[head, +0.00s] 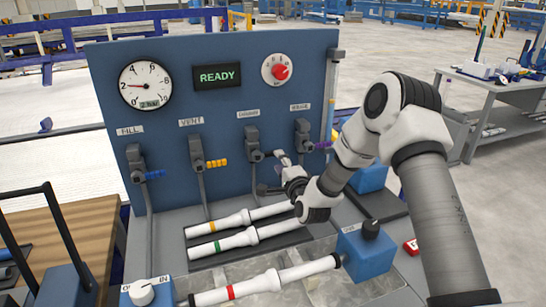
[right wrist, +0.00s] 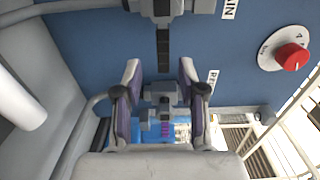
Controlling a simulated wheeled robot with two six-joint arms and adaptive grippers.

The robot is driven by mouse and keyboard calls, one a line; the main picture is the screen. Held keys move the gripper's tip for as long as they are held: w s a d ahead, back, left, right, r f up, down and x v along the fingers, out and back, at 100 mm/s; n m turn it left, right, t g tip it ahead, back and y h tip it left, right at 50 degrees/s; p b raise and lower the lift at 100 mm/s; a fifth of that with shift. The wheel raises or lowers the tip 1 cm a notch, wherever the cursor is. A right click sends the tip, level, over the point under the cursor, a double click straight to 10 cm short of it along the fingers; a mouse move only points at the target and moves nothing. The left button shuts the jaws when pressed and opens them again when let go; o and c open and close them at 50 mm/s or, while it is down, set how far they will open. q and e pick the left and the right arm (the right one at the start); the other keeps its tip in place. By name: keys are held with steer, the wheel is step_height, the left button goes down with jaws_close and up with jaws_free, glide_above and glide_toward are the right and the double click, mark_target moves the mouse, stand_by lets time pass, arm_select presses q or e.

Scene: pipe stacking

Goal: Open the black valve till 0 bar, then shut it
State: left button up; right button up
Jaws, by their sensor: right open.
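The black valve (head: 254,148) is third from the left on the blue panel (head: 230,110). In the right wrist view its black handle (right wrist: 163,48) sticks out from the grey valve body (right wrist: 168,8), near a label ending in "AIN". My right gripper (head: 283,172) is just right of and below this valve in the head view. In the right wrist view the gripper (right wrist: 164,80) is open, with the handle's end close to the gap between its fingers; contact cannot be told. The pressure gauge (head: 146,86) has a red needle near 2 and reads "2 bar". My left gripper is not in view.
Valves with blue (head: 154,175), yellow (head: 217,163) and purple (head: 322,145) handles share the panel. A red knob (head: 281,71) and a "READY" display (head: 218,77) sit above. White pipes (head: 250,237) lie below, near a blue box (head: 366,252).

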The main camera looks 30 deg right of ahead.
mark_target(267, 154)
steer(key=x, duration=0.5)
steer(key=shift+w+r+p, duration=0.1)
steer(key=shift+w+p, duration=0.1)
steer(key=shift+p, duration=0.2)
steer(key=shift+s+r, duration=0.1)
jaws_close()
